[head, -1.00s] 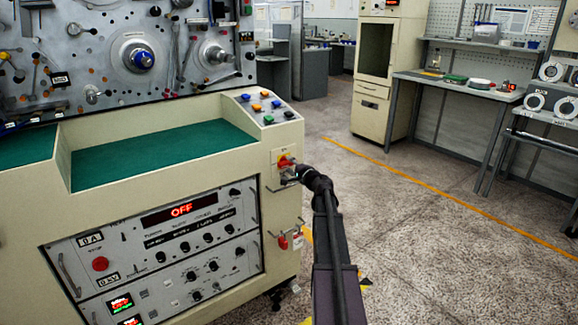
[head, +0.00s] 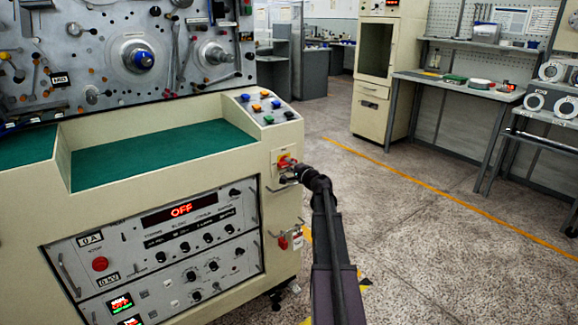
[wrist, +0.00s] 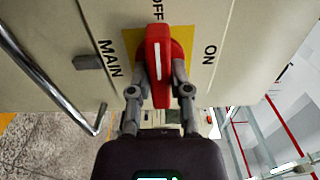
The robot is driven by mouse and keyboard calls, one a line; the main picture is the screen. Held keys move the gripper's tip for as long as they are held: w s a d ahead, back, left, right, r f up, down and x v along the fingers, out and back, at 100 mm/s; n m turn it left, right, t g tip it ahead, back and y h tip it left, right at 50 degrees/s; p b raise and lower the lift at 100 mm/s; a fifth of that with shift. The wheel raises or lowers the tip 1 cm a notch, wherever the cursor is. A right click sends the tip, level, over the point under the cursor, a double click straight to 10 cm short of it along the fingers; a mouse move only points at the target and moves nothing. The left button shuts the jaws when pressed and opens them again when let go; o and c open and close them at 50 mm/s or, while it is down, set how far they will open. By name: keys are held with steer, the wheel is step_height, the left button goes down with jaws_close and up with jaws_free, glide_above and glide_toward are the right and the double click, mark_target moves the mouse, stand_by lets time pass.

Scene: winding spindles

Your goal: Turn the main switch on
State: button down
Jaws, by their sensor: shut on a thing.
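The main switch is a red rotary handle with a white line (wrist: 157,50) on a yellow plate, beside the words MAIN, OFF and ON. The white line runs nearly straight toward the OFF label. My gripper (wrist: 159,82) has one finger on each side of the red handle and is shut on it. In the head view the switch (head: 285,161) sits on the machine's right front corner, partly hidden by my gripper (head: 290,175). The machine's red display (head: 181,210) reads OFF.
A metal rail handle (wrist: 50,85) stands out from the panel left of the switch in the wrist view. A red padlock-like item (head: 283,242) hangs below the switch. Coloured buttons (head: 264,107) lie above it. The floor (head: 420,235) to the right is clear.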

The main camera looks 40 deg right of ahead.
steer(key=m, duration=1.3)
steer(key=shift+w+m, duration=0.1)
steer(key=shift+m, duration=2.3)
steer(key=c, duration=0.6)
jaws_free()
steer(key=shift+o, duration=0.2)
